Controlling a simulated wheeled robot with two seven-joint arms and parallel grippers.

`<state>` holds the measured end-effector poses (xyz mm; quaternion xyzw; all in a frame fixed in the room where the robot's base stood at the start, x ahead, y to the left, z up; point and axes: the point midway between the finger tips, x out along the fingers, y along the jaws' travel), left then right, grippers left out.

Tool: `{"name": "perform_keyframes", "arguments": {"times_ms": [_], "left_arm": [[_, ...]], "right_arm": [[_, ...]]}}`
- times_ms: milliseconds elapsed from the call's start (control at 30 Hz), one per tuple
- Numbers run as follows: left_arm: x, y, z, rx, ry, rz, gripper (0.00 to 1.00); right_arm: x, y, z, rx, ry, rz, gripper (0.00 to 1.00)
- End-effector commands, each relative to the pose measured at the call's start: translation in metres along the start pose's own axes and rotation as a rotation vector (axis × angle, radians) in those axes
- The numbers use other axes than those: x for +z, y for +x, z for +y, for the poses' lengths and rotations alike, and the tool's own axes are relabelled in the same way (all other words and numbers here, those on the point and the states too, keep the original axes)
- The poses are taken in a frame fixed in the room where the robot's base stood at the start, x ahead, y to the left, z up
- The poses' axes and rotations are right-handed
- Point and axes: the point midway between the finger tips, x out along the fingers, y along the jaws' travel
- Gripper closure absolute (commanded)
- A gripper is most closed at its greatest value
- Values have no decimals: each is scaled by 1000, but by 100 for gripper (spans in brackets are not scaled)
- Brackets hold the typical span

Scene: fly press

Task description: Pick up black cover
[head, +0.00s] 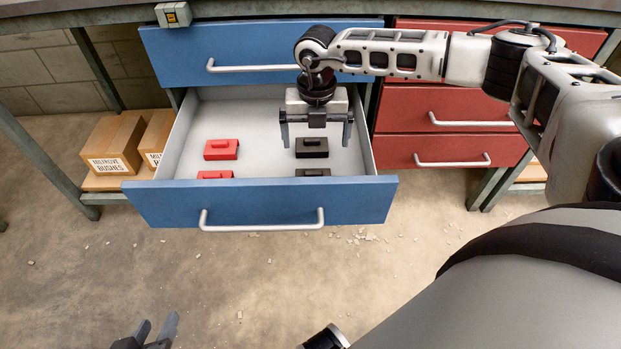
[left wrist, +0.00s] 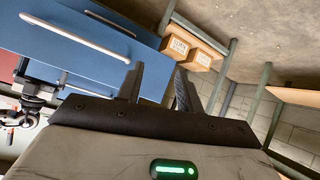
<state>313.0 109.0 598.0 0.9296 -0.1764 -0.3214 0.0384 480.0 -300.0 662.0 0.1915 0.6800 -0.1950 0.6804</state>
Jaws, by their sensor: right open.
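Two black covers lie in the open blue drawer (head: 260,205), on its right side. The farther black cover (head: 312,148) shows almost whole; the nearer black cover (head: 313,172) is partly hidden by the drawer front. My right gripper (head: 316,138) is open and empty, pointing down above the farther black cover, with one finger to each side of it in the picture. My left gripper (head: 155,330) is low at the bottom edge of the head view, away from the drawer. In the left wrist view its fingers (left wrist: 158,78) stand apart with nothing between them.
Two red covers, one farther (head: 221,150) and one nearer (head: 215,175), lie at the left in the drawer. A shut blue drawer (head: 180,52) sits above. Red drawers (head: 455,150) stand to the right. Cardboard boxes (head: 113,145) are at the left. Debris litters the floor.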

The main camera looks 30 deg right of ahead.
Motion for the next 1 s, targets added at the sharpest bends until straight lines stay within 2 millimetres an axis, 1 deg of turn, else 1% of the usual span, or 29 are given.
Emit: {"name": "perform_keyframes", "arguments": {"times_ms": [33, 100, 200, 300, 500, 567, 667, 800, 900, 1000], "left_arm": [[4, 4, 0, 4, 0, -6, 64], [8, 9, 0, 8, -1, -16, 64], [14, 14, 0, 13, -2, -30, 64], [18, 17, 0, 18, -2, -41, 64], [20, 21, 0, 22, -3, -46, 64], [22, 22, 0, 23, -3, -45, 64], [26, 27, -1, 26, -5, -39, 64], [17, 26, 1, 33, 2, 7, 64], [8, 23, 4, 39, 7, 33, 64], [6, 21, 6, 43, 7, 40, 64]], "right_arm": [[-1, 15, 0, -2, -1, 3, 0], [-1, 31, 0, -1, -1, 3, 0], [-1, 49, 1, 1, -2, 2, 0], [-1, 63, 1, 2, -2, 2, 0], [0, 75, 2, 3, -3, 2, 0], [0, 82, 3, 4, -4, 2, 0], [2, 99, 5, 3, -3, 2, 0], [2, 117, 5, 3, -4, 2, 0], [3, 122, 5, 4, -3, 1, 0], [3, 122, 5, 4, -3, 1, 0]]}}
